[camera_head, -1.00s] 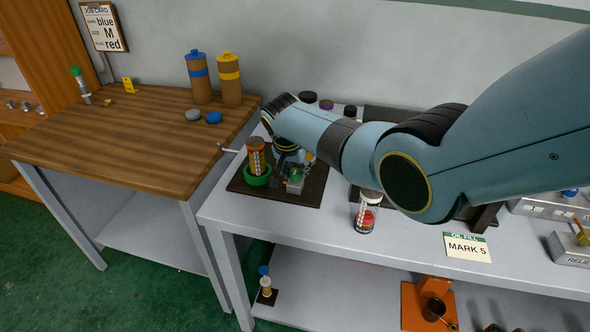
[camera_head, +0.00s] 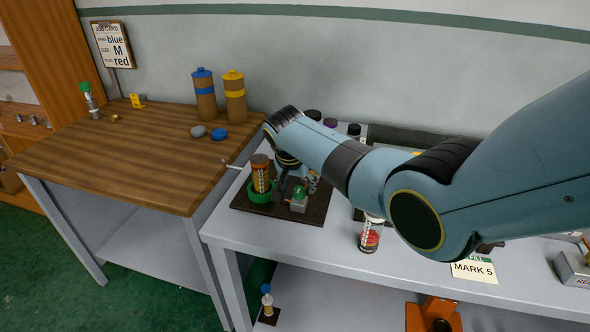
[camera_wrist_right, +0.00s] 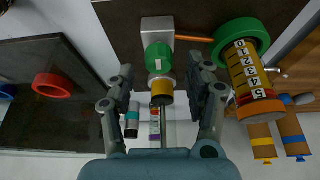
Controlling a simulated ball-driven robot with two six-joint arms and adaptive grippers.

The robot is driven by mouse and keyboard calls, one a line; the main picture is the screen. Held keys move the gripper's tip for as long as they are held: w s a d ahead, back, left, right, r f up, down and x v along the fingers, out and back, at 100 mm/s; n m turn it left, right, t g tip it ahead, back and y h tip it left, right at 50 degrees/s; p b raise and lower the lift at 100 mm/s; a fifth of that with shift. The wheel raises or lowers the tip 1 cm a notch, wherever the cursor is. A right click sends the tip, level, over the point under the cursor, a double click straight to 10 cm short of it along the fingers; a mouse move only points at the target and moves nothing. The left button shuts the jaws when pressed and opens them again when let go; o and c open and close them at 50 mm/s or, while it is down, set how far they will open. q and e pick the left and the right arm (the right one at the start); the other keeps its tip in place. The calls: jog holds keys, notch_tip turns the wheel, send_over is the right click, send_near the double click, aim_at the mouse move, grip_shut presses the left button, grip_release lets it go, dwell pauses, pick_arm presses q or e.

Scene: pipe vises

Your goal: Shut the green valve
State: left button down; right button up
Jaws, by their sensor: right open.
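The green valve is a round green knob (camera_head: 299,192) on a silver block, on a dark base plate (camera_head: 318,208). In the wrist view the green knob (camera_wrist_right: 158,58) lies just beyond my right fingertips, roughly in line with the gap between them. My right gripper (camera_head: 297,179) is above the plate, close to the knob. Its fingers (camera_wrist_right: 162,88) are spread apart, with no visible grip on the knob. A yellow-banded piece (camera_wrist_right: 162,92) shows between the fingers; I cannot tell what it belongs to. My left gripper is out of view.
A numbered orange-topped cylinder (camera_head: 261,174) stands in a green ring (camera_head: 260,197) beside the valve. A clear jar with red contents (camera_head: 370,237) is to the right. Dark-capped containers (camera_head: 354,130) stand behind my arm. A wooden table (camera_head: 130,150) adjoins at left.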

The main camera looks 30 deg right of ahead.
jog(key=v, duration=1)
jog(key=shift+s, duration=0.1)
